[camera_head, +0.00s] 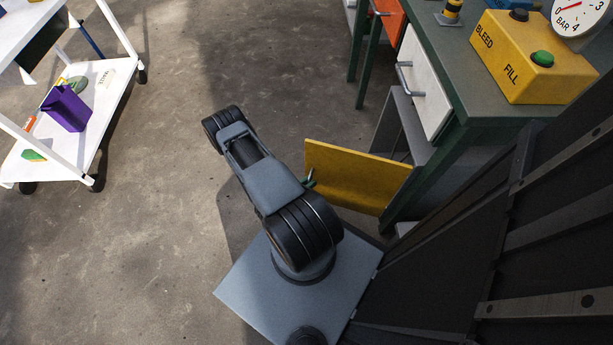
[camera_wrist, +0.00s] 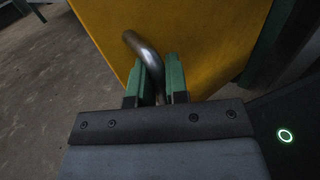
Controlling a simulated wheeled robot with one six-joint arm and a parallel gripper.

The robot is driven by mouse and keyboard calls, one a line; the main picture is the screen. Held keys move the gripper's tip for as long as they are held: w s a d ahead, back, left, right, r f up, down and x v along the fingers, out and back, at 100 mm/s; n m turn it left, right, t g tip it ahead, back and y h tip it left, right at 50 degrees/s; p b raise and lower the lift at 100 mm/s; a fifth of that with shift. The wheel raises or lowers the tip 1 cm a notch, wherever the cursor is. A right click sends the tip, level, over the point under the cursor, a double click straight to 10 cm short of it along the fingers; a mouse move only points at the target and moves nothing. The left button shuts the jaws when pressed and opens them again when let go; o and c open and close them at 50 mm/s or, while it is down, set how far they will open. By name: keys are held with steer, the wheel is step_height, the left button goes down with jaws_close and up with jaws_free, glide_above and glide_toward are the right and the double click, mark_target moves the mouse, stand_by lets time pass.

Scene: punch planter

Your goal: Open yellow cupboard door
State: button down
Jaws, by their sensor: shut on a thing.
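The yellow cupboard door (camera_head: 355,178) stands swung out from the green workbench, so its panel sticks out into the room and a gap shows behind it. In the wrist view the door panel (camera_wrist: 190,45) fills the upper middle. Its curved metal handle (camera_wrist: 145,52) lies between the green fingers of my gripper (camera_wrist: 158,80), which are shut on it.
The green workbench (camera_head: 465,85) carries a yellow box (camera_head: 530,60) marked BLEED and FILL and a gauge (camera_head: 580,12). A white drawer (camera_head: 422,85) is above the door. A white cart (camera_head: 105,95) with a purple holder (camera_head: 66,108) stands at left. Bare floor (camera_head: 165,200) lies between.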

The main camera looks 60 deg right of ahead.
steer(key=shift+s+a, duration=0.2)
steer(key=c, duration=1.1)
jaws_free()
steer(key=shift+w, duration=0.1)
steer(key=shift+c, duration=0.2)
steer(key=shift+w, duration=0.1)
steer(key=p+v, duration=0.1)
steer(key=v, duration=1.2)
steer(key=shift+a+p, duration=0.35)
steer(key=shift+a, duration=0.05)
steer(key=shift+c, duration=0.2)
